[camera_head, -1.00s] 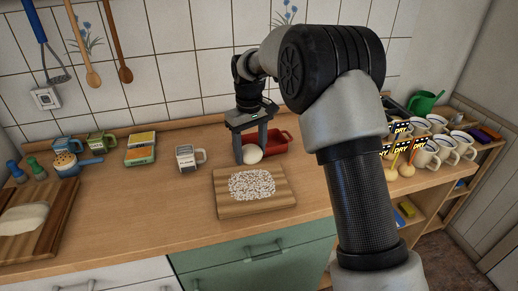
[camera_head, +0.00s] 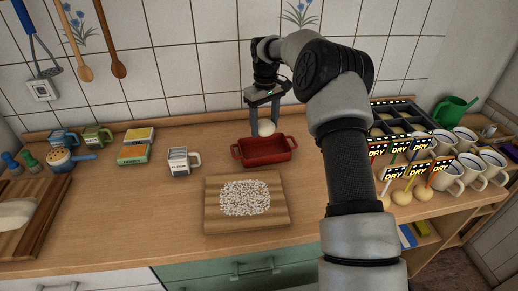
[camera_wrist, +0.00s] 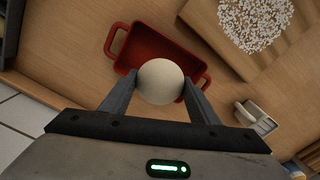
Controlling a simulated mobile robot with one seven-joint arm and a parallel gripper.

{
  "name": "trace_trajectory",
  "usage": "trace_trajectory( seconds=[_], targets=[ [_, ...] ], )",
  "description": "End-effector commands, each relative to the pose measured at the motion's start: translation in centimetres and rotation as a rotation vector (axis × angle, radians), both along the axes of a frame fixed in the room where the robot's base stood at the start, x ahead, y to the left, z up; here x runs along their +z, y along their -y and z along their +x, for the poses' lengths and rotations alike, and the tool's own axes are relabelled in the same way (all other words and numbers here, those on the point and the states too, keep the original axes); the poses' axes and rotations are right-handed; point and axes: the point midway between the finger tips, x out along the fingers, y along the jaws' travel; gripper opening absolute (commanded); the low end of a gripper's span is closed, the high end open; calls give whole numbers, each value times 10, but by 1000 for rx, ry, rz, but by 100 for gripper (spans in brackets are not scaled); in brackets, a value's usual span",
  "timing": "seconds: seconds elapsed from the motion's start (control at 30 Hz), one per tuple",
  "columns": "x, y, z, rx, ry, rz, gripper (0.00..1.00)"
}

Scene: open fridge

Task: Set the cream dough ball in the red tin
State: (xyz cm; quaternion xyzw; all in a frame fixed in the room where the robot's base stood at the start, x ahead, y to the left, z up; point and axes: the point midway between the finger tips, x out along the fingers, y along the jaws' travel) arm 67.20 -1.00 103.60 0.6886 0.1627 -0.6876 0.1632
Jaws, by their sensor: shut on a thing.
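The cream dough ball (camera_head: 266,127) is held between the fingers of my gripper (camera_head: 264,118), which is shut on it. In the head view the ball shows just above and behind the far rim of the red tin (camera_head: 265,158). The tin is a rectangular dish with a handle at each end, and its visible inside is empty. In the wrist view the ball (camera_wrist: 160,82) overlaps the near part of the tin (camera_wrist: 150,44); its exact height above the tin is hard to tell.
A wooden board (camera_head: 216,212) with white flakes lies in front of the tin. Several balls with "DRY" signs (camera_head: 395,171), white mugs (camera_head: 446,175) and a dark divided tray (camera_head: 410,117) are at the right.

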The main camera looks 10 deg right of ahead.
Motion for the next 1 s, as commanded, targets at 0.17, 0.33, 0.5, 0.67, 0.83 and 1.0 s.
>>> trace_trajectory(
  seconds=[0.17, 0.33, 0.5, 0.67, 0.83, 1.0],
  targets=[
    [-35, 0, -1, 0, -4, 1, 23],
    [-53, 0, 0, 0, -1, 0, 23],
    [-69, 0, -1, 0, -3, 1, 23],
    [-90, 0, -1, 1, -2, 0, 23],
    [-92, 0, 0, 0, 0, 0, 23],
    [-95, 0, 0, 0, -1, 0, 23]
  ],
)
